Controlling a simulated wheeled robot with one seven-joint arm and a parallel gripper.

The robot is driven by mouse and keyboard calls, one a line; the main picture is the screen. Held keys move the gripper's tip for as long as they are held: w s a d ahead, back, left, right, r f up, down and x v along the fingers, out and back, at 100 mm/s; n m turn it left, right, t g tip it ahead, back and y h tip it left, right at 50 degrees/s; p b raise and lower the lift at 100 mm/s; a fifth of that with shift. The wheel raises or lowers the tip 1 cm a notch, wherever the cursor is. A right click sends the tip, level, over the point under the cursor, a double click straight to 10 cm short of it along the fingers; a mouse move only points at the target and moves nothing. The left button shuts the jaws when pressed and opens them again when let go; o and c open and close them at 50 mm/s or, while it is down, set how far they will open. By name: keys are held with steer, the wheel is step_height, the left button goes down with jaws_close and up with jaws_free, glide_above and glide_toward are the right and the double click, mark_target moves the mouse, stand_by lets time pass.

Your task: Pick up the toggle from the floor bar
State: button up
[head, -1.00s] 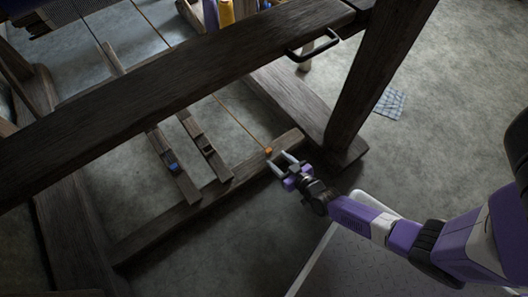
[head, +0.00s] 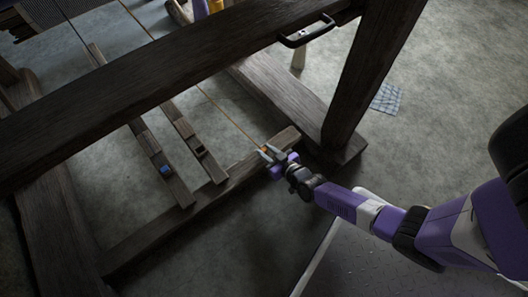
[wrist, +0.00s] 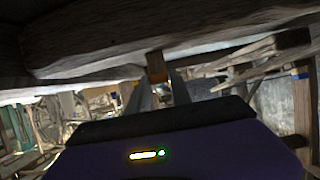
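The toggle (head: 265,149) is a small orange-brown block at the end of a thin cord, at the upper right end of the dark wooden floor bar (head: 205,203). My gripper (head: 268,152) is at the toggle, with its pale fingers on either side of it. In the wrist view the toggle (wrist: 156,67) shows between and just beyond the fingertips (wrist: 160,82), with a gap between the fingers. The fingers look open; contact with the toggle cannot be made out. The toggle's lower part is hidden in the head view.
Two wooden treadles (head: 165,168) lie left of the gripper, one with a blue block. A thick beam (head: 150,85) crosses above, and a dark post (head: 370,80) stands to the right. A checked cloth (head: 386,98) lies on open floor.

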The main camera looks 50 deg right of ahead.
jaws_close()
steer(key=shift+r, duration=0.15)
